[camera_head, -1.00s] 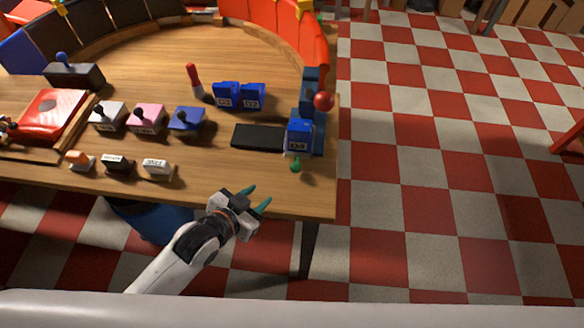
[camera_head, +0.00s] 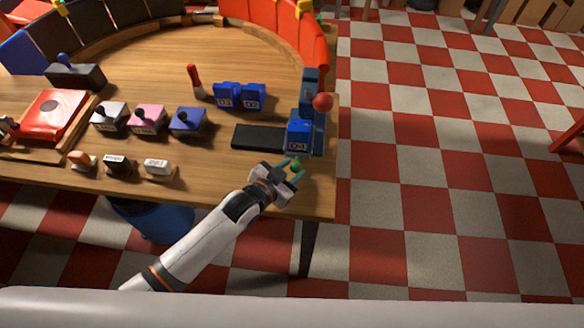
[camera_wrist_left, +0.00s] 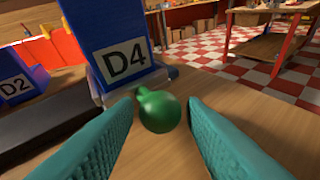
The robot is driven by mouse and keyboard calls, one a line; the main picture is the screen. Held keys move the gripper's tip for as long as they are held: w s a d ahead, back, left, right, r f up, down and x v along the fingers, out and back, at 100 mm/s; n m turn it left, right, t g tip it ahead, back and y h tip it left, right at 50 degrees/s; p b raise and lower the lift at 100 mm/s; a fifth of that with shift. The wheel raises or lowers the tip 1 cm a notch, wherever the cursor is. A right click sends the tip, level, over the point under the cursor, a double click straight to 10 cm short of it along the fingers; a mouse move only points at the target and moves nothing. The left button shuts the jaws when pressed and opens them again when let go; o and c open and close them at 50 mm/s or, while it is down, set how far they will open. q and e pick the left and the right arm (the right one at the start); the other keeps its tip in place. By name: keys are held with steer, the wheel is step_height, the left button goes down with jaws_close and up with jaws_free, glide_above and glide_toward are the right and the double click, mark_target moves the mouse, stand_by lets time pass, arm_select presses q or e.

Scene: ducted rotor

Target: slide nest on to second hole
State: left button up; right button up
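The blue block marked D4 (camera_head: 299,137) stands at the right end of the table, with a green ball knob (camera_head: 296,165) on its near side. In the left wrist view the D4 block (camera_wrist_left: 110,45) is ahead, and the green knob (camera_wrist_left: 159,110) shows between the fingertips. My left gripper (camera_head: 290,170) is open, its teal fingers (camera_wrist_left: 165,125) on either side of the knob; I cannot tell whether they touch it. No holes can be made out. My right gripper is not in view.
A black flat slab (camera_head: 258,138) lies left of the D4 block. Blue blocks D3 (camera_head: 226,97) and D2 (camera_head: 254,97) stand farther back. Several small switch boxes (camera_head: 187,121) stand to the left.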

mark_target(306, 179)
arm_select(q)
steer(key=shift+w+d, duration=0.15)
steer(key=shift+w, duration=0.1)
steer(key=shift+f, duration=0.1)
jaws_close()
steer(key=shift+s+d, duration=0.15)
steer(key=shift+d, duration=0.8)
steer(key=shift+s+d, duration=0.15)
steer(key=shift+d, duration=0.75)
jaws_free()
